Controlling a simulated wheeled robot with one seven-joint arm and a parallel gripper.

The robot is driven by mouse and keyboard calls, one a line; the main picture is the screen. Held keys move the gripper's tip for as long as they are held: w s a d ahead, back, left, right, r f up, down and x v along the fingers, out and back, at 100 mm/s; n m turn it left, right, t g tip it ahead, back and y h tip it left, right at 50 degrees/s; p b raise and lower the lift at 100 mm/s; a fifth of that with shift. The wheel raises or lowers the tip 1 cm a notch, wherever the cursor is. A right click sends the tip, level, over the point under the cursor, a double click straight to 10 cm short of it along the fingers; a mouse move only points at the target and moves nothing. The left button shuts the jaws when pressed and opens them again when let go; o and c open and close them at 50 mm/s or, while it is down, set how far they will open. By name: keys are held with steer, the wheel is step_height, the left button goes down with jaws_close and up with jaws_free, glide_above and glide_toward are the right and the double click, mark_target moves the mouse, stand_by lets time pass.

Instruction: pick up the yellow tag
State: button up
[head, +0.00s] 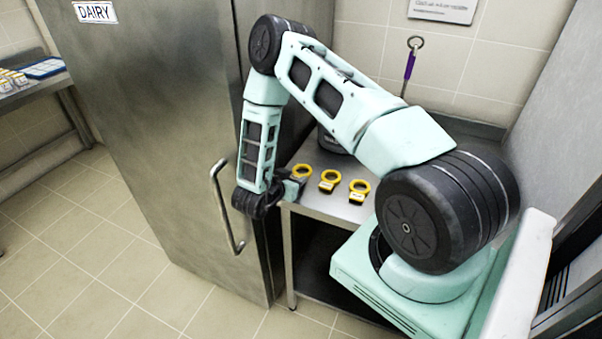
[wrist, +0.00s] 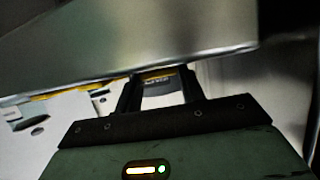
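My gripper (head: 297,184) is low at the counter's left end, close to the left tag. In the wrist view my gripper (wrist: 161,84) has its two fingers apart. A yellow and dark piece (wrist: 158,77) shows between and just beyond the fingertips, partly hidden by a grey edge above. I cannot tell whether the fingers touch it.
A tall steel cabinet marked DAIRY (head: 150,130), with a bar handle (head: 226,208), stands directly left of the counter, close to my gripper. A steel table (head: 35,90) is at far left. The tiled floor in front is clear.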

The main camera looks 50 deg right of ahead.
steer(key=c, duration=0.4)
steer(key=shift+o, duration=0.2)
steer(key=shift+r, duration=0.1)
